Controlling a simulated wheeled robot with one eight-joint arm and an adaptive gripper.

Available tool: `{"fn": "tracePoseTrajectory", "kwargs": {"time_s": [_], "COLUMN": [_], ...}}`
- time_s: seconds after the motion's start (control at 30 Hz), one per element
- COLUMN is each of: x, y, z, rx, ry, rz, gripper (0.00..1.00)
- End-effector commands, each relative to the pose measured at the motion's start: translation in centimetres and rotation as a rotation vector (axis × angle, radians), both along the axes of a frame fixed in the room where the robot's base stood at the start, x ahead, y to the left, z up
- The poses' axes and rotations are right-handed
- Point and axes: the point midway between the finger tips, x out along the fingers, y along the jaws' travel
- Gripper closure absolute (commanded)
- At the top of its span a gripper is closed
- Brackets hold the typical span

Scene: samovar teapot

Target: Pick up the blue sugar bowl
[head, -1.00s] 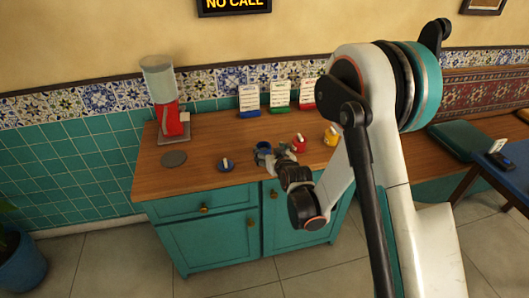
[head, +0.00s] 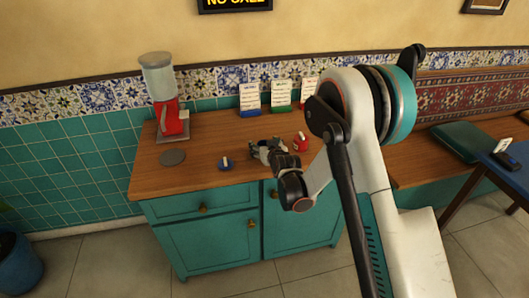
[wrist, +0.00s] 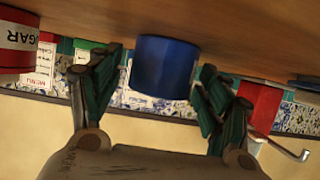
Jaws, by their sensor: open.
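The blue sugar bowl (wrist: 166,66) is a plain blue cylinder in the wrist view, which is upside down. It stands between the two green-padded fingers of my gripper (wrist: 160,72). The fingers are open, with a visible gap on each side of the bowl. In the head view my gripper (head: 259,150) is low over the wooden counter (head: 205,143) and hides most or all of the bowl.
A red sugar bowl (head: 300,143) stands close to the right of my gripper. A small blue item with a pale top (head: 225,163) lies to the left, near a grey disc (head: 173,158). Menu cards (head: 250,100) and a red dispenser (head: 170,120) stand behind.

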Motion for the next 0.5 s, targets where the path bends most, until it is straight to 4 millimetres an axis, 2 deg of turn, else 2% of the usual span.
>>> {"fn": "tracePoseTrajectory", "kwargs": {"time_s": [0.03, 0.27, 0.5], "x": [-0.02, -0.03, -0.04], "y": [-0.01, 0.00, 0.00], "z": [0.04, 0.03, 0.05], "rx": [0.000, 0.000, 0.000], "ry": [0.000, 0.000, 0.000], "rz": [0.000, 0.000, 0.000], "gripper": [0.29, 0.81, 0.83]}}
